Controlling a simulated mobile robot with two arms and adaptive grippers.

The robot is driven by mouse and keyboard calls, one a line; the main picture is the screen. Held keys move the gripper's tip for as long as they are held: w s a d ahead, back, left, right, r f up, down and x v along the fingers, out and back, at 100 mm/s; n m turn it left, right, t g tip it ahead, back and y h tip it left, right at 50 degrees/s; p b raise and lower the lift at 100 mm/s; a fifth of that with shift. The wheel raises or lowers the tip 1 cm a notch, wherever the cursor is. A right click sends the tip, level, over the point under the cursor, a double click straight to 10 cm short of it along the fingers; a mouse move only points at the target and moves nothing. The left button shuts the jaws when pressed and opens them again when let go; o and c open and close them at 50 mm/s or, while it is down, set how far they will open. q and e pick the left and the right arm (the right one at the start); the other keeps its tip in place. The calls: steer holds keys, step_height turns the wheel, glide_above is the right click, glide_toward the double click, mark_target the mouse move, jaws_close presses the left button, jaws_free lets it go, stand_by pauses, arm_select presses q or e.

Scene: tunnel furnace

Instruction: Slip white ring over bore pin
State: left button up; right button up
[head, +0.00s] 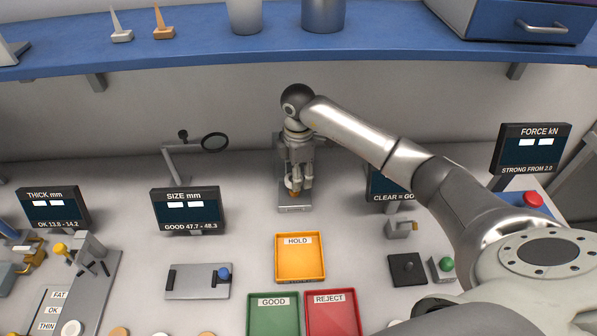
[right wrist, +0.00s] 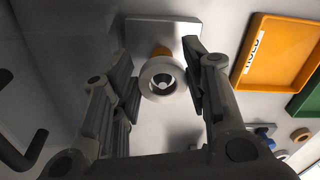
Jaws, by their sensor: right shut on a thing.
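My right gripper (head: 298,184) is lowered at the grey stand (head: 295,208) near the back wall. It is shut on the white ring (right wrist: 163,78), which sits between its fingers in the right wrist view. An orange piece of the bore pin (right wrist: 160,50) shows just beyond the ring, above the stand's grey base plate. A pale, shiny tip shows in the ring's hole. I cannot tell whether the ring is around the pin or only in front of it. In the head view the fingers hide most of the ring. My left gripper is not in view.
The orange HOLD tray (head: 300,278) lies in front of the stand, with the green GOOD tray (head: 273,325) and red REJECT tray (head: 333,325) nearer. The SIZE display (head: 187,210) and magnifier (head: 214,142) stand left. My right arm partly covers another display (head: 387,188).

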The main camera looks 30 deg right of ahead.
steer(key=shift+f, duration=0.2)
steer(key=o, duration=1.1)
steer(key=shift+c, duration=0.2)
steer(key=shift+r, duration=0.1)
step_height(320, 180, up, 7)
steer(key=shift+r, duration=0.2)
